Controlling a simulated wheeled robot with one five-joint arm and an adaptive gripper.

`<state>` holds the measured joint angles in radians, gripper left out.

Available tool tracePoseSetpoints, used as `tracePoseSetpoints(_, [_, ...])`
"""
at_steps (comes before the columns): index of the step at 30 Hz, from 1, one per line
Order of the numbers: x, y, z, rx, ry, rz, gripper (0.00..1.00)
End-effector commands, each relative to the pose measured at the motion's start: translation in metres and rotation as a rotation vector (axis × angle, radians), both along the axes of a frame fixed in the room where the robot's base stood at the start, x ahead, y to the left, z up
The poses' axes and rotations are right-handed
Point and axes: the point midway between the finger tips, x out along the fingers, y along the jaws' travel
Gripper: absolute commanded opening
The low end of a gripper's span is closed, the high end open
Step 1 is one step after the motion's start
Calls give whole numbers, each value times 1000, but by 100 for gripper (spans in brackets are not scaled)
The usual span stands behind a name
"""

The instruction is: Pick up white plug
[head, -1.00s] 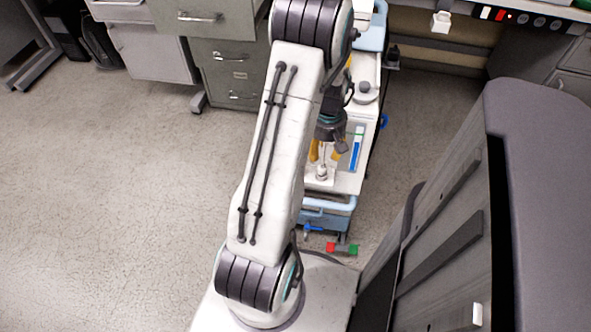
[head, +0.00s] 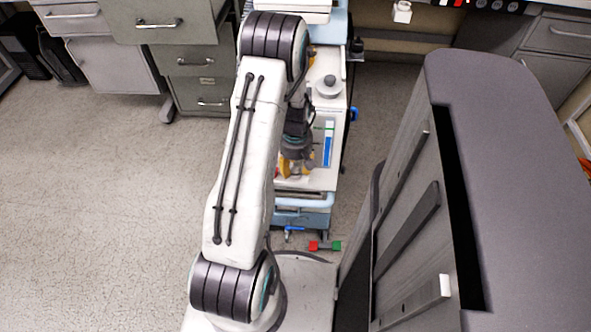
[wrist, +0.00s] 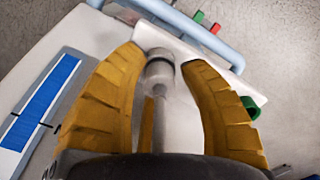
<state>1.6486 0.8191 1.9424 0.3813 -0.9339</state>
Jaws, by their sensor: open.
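My gripper (wrist: 162,62) is open, with yellow ribbed fingers on either side of a whitish cylindrical piece on a thin stem, likely the white plug (wrist: 158,76). There are visible gaps between the fingers and this piece. A third yellow finger shows partly behind the stem. In the head view my gripper (head: 293,168) is low over the front end of the white equipment top (head: 322,182). There the yellow fingers and the dark wrist mostly hide the piece.
A blue strip (head: 327,148) lies on the equipment top beside my gripper. Light blue rails (head: 302,202) run along its front. Red and green parts (head: 324,246) are below. A grey cabinet-like body (head: 490,130) fills the right. The floor at left is clear.

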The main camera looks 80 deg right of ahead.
Motion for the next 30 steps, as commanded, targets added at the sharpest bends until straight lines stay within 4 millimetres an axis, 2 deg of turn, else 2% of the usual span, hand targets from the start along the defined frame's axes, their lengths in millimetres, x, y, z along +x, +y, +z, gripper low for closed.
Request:
tracePoseSetpoints(9, [0, 0, -3, -1, 0, 0, 38])
tracePoseSetpoints(10, [0, 0, -3, -1, 0, 0, 41])
tracePoseSetpoints(24, [0, 0, -3, -1, 0, 0, 0])
tracePoseSetpoints(30, [0, 0, -3, -1, 0, 0, 0])
